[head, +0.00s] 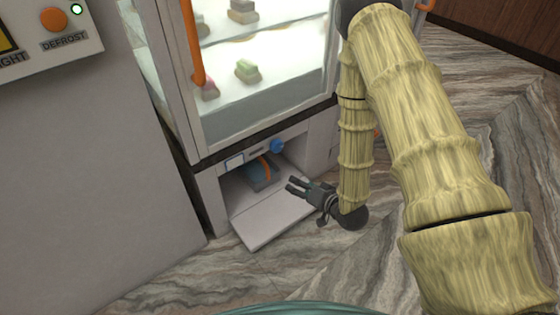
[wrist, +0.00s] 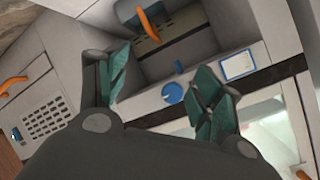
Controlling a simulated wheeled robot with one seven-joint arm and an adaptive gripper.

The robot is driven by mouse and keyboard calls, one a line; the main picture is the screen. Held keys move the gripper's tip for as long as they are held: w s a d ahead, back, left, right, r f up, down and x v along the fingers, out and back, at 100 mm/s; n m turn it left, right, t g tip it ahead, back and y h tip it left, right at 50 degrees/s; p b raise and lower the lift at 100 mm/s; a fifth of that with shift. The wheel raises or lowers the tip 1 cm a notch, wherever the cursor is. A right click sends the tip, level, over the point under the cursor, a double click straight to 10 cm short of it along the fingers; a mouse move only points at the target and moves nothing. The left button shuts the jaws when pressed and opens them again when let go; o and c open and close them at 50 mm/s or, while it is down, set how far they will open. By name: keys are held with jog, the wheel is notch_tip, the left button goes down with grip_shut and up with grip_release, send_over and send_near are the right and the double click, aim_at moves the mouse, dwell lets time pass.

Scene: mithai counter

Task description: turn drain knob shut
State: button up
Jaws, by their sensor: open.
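A round blue knob (head: 277,146) sits on the pale strip above the open compartment, under the glass case. In the wrist view the blue knob (wrist: 172,93) has a light mark on its face and shows between my spread fingers. My gripper (head: 291,186) is open and empty in the head view, in front of the compartment and below the knob. In the wrist view my gripper (wrist: 162,76) has its two green-padded fingers wide apart. No contact with the knob is visible. Which way the knob is turned is too small to tell.
A lowered flap (head: 272,216) juts out under my gripper. A grey-blue box with an orange strip (head: 262,172) stands inside the compartment. A framed label (wrist: 238,65) is beside the knob. The glass case (head: 265,95) is above; marbled floor (head: 225,265) lies in front.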

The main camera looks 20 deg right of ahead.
aim_at(279, 148)
jog(key=w+r+t+y+b, duration=0.1)
jog(key=w+b, duration=0.2)
jog(key=w, duration=0.2)
jog(key=w+a+r+t+y+b, duration=0.1)
jog(key=w+b, duration=0.2)
jog(key=w, duration=0.1)
jog(key=w+a+r+m+t+y+b, duration=0.1)
jog(key=w+r+t+b, duration=0.1)
jog(key=w+b, duration=0.2)
jog(key=shift+w+a, duration=0.1)
jog(key=shift+w, duration=0.75)
jog(key=shift+w+a, duration=0.25)
jog(key=shift+w, duration=0.35)
jog(key=c, duration=1)
